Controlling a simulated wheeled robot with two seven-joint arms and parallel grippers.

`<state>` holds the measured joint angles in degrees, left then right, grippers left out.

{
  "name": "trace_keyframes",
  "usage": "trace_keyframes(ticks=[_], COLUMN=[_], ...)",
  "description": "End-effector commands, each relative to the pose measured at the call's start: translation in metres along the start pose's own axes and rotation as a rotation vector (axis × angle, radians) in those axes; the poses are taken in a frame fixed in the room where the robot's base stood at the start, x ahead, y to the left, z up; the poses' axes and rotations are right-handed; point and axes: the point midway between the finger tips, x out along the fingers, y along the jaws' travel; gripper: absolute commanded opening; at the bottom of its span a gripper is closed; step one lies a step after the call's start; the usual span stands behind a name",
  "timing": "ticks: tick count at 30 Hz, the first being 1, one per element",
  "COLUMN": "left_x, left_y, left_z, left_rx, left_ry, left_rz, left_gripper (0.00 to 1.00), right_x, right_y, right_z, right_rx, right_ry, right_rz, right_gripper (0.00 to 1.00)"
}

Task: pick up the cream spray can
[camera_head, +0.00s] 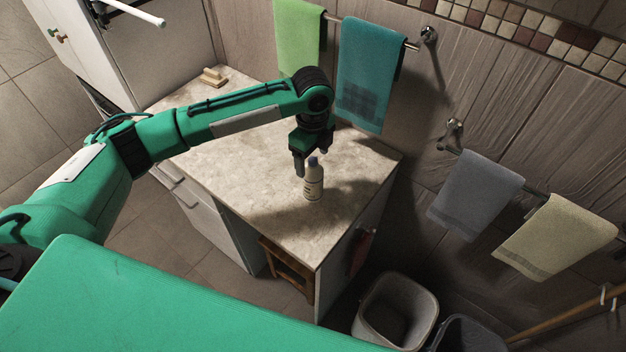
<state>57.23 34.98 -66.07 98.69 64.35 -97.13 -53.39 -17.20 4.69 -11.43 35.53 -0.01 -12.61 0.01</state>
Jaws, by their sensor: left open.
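The cream spray can (313,184) stands upright on the stone-topped counter (250,155), near its right front part. It is a small pale bottle shape with a dark blue cap and a label on its side. My left gripper (311,166) points down at the can's top from behind and above. Its jaws are open, with one finger to the left of the cap and the other at or behind the cap's right. I cannot tell whether a finger touches the can. My right gripper is not in view.
A soap-like tan block (213,77) lies at the counter's back left. A green towel (298,38) and a teal towel (366,75) hang on the wall behind. A bin (396,310) stands on the floor right of the counter. The counter around the can is clear.

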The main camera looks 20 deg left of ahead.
Motion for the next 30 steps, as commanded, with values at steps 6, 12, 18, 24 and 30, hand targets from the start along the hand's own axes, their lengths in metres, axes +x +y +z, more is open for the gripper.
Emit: trace_keyframes(ticks=[6, 12, 18, 24, 30], left_x=[0.025, 0.049, 0.051, 0.051, 0.050], left_y=[0.004, 0.004, 0.003, 0.003, 0.003], left_z=[-0.004, -0.003, -0.003, -0.003, -0.003], left_rx=[0.000, 0.000, 0.000, 0.000, 0.000], left_ry=[0.001, 0.000, 0.000, 0.000, 0.000], left_rz=[0.004, 0.001, -0.001, -0.001, -0.002], left_gripper=[0.73, 0.73, 0.73, 0.42, 0.10], right_x=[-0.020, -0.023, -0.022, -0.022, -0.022], right_y=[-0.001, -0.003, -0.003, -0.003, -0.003], right_z=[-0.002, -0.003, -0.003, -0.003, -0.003], right_rx=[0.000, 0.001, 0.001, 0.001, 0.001], right_ry=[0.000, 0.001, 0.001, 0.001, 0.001], right_rz=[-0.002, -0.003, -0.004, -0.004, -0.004], right_gripper=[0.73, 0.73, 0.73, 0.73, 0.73])
